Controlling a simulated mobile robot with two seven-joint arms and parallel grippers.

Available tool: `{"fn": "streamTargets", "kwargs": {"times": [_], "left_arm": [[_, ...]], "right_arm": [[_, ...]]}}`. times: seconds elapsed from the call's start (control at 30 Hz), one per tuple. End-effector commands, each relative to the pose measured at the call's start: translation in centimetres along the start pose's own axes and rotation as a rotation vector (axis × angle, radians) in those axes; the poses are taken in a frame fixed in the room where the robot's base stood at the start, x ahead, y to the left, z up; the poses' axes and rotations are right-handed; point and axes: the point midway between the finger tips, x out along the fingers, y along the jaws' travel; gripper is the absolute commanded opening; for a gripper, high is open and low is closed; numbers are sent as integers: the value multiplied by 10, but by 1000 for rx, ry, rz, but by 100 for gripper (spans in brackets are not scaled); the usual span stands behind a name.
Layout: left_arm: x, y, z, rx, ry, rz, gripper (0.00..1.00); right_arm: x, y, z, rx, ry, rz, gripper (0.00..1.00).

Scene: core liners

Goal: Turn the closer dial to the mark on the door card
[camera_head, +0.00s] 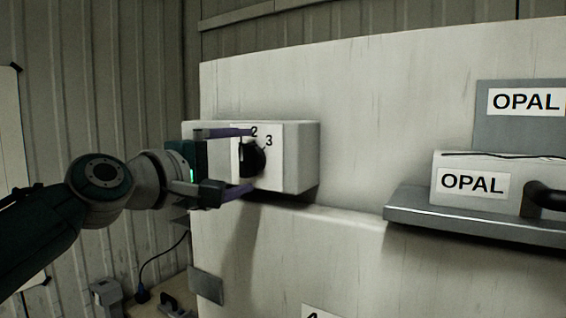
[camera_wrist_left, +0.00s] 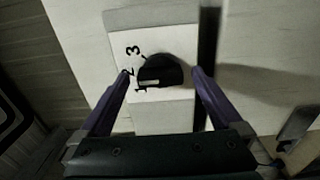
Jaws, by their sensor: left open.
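The closer dial (camera_head: 254,160) is a black knob on a white plate marked with numbers, on a pale box (camera_head: 303,155) fixed to the door. In the left wrist view the dial (camera_wrist_left: 165,70) shows a pale mark on the side near the 1, with 2 and 3 further round. My left gripper (camera_head: 250,160) is open, its purple fingers above and below the dial. In the left wrist view the fingers stand on either side of it; contact cannot be told. A white card (camera_head: 321,312) is cut off at the bottom edge, its character unreadable. My right gripper is not in view.
A grey shelf (camera_head: 470,224) juts out at right, bearing a box labelled OPAL (camera_head: 450,165) with a dark handle. A grey OPAL panel (camera_head: 490,130) is behind. A low surface with a cable and small items (camera_head: 170,300) lies below left. The space between box and shelf is clear.

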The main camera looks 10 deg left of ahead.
Motion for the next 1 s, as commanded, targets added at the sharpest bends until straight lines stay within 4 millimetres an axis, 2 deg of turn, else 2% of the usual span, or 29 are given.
{"fn": "streamTargets", "kwargs": {"times": [0.17,0.5,0.7,1.0], "left_arm": [[-10,-1,0,0,0,0,100],[-64,-4,0,2,1,1,100],[-89,-3,-1,2,2,1,100],[-100,0,0,1,1,0,100]], "right_arm": [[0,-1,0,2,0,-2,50],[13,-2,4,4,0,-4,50],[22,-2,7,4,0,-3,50],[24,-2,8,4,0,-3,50]]}}
